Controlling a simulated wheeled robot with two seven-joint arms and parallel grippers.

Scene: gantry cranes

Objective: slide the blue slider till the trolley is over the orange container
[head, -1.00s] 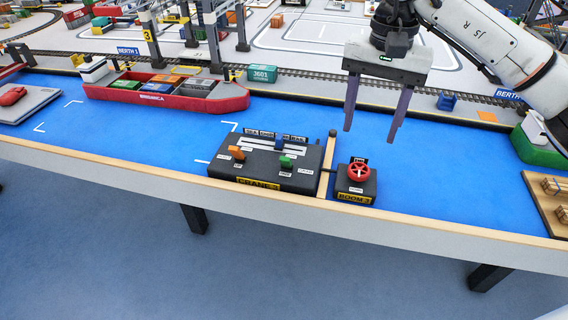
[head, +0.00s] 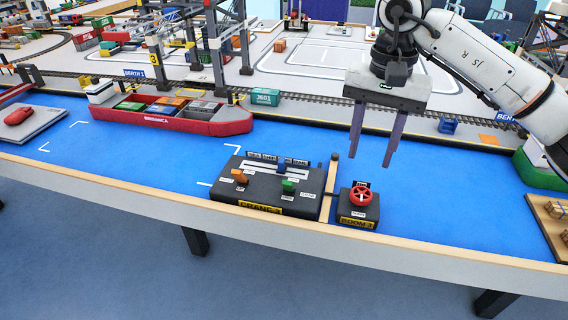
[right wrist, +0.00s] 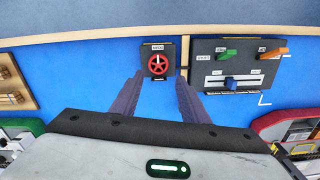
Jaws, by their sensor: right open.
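The blue slider (head: 282,166) stands in a pale slot on the dark CRANE 3 control box (head: 228,188), right of the slot's middle in the head view. It also shows in the right wrist view (right wrist: 231,84). My right gripper (head: 372,158) is open and empty, pointing down behind and above the red wheel, to the right of the slider and apart from it. An orange container (head: 170,101) lies in the red ship's hold near the crane legs. I cannot make out the trolley; the crane's top is cut off. My left gripper is not in view.
An orange lever (head: 240,177) and a green lever (head: 288,187) stand in front of the slider. A wooden strip (head: 330,178) divides the box from the BOOM 3 box with its red wheel (head: 361,196). The blue surface behind the boxes is clear.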

